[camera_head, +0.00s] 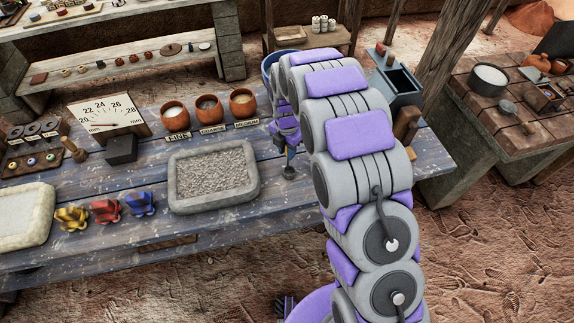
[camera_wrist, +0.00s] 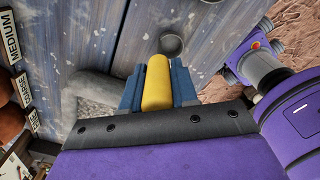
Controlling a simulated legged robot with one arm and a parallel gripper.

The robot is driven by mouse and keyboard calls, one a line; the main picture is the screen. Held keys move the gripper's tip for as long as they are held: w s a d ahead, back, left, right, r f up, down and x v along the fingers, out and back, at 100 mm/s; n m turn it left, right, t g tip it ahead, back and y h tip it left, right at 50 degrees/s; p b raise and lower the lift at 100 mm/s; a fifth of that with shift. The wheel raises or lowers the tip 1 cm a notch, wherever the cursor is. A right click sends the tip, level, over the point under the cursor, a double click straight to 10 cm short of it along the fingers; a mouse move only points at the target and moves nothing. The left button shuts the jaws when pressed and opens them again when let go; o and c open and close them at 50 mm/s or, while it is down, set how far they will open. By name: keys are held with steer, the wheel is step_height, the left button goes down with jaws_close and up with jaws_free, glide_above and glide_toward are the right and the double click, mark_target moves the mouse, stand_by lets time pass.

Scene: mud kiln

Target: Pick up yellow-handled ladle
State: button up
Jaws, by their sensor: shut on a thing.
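The yellow-handled ladle (camera_wrist: 157,84) is between the two blue fingers of my gripper (camera_wrist: 157,88) in the wrist view. My gripper is shut on its yellow handle. The ladle's grey metal bowl (camera_wrist: 172,45) shows beyond the handle, over the blue-grey table planks. In the head view the small dark bowl of the ladle (camera_head: 289,172) hangs below my gripper (camera_head: 291,148), just right of the gravel tray. My arm hides most of the handle there. I cannot tell whether the bowl touches the table.
The stone tray of gravel (camera_head: 174,200) lies left of my gripper on the worn table (camera_head: 60,245). Several terracotta pots (camera_head: 208,110) with name plates stand behind it. A dark blue-grey box (camera_head: 395,86) stands right of my arm. Yellow, red and blue knobbed pieces (camera_head: 106,210) sit near the front edge.

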steer(key=shift+a+f, duration=0.1)
steer(key=shift+a, duration=0.9)
jaws_close()
steer(key=s+d+r+p, duration=0.1)
steer(key=s+d+r, duration=0.1)
steer(key=s+d, duration=0.2)
steer(key=s+d+r+p, duration=0.2)
steer(key=s+d+r, duration=0.1)
steer(key=d, duration=0.7)
steer(key=shift+s+d+p, duration=0.3)
steer(key=shift+s, duration=0.05)
steer(key=shift+a, duration=0.1)
steer(key=shift+o, duration=1.7)
jaws_free()
steer(key=shift+d, duration=0.35)
steer(key=shift+c, duration=1.4)
